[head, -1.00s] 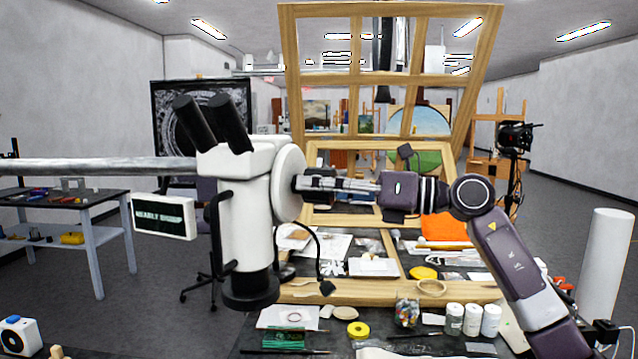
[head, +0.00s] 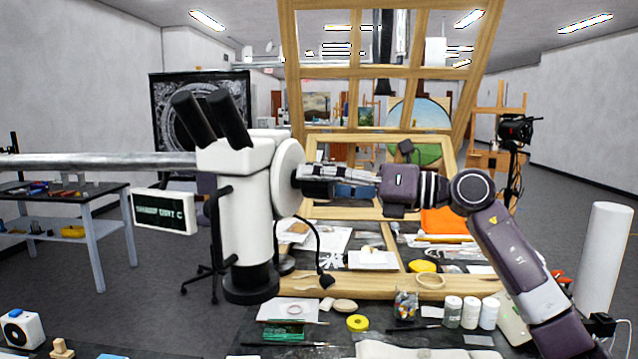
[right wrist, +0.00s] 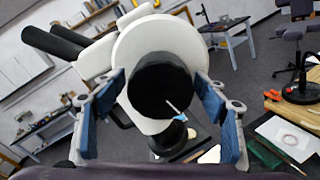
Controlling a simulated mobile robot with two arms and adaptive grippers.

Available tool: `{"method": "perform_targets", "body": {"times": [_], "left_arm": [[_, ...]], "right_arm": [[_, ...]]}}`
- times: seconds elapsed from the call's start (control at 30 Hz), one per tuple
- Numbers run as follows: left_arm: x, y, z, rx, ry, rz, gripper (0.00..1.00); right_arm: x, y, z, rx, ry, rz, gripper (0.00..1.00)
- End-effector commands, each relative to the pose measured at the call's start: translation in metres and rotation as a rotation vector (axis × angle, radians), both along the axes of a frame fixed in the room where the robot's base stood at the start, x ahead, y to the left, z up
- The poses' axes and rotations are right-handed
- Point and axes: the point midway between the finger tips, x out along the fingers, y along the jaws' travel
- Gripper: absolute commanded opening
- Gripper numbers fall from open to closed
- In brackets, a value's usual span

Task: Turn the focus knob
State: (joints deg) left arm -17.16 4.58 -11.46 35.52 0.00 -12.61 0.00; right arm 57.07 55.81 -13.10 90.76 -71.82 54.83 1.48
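A white microscope (head: 247,205) with two black eyepieces stands at the left centre in the head view, on a grey horizontal arm. Its focus knob (right wrist: 160,88) is a black disc with a white mark, set on a round white housing (head: 289,178). My right gripper (head: 318,180) reaches the housing from the right. In the right wrist view its blue-padded fingers (right wrist: 162,85) stand open on either side of the knob, with narrow gaps. The white mark slants down to the right. A small sign (head: 164,212) hangs left of the microscope; its text is blurred. My left gripper is not in view.
The worktable below holds papers, several white jars (head: 471,312), yellow tape (head: 357,323) and a bag of coloured pieces (head: 405,305). A large wooden frame (head: 468,80) rises behind my right arm. A white roll (head: 604,250) stands at far right.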

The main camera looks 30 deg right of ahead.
Motion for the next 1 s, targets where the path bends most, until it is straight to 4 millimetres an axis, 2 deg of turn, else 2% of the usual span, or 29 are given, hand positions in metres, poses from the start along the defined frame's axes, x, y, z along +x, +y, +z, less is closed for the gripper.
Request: {"method": "perform_targets", "body": {"times": [0.2,0.33,0.7,1.0], "left_arm": [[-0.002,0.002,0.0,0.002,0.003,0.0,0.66],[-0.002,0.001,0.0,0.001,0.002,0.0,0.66],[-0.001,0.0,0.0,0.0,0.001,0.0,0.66],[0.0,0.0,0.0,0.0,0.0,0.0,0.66]], "right_arm": [[0.0,0.0,-0.001,-0.001,0.001,0.001,0.66],[-0.007,-0.008,-0.002,-0.001,0.003,-0.001,0.66],[-0.058,-0.062,-0.003,-0.002,0.006,-0.004,0.66],[-0.08,-0.083,-0.002,-0.001,0.003,-0.001,0.66]]}}
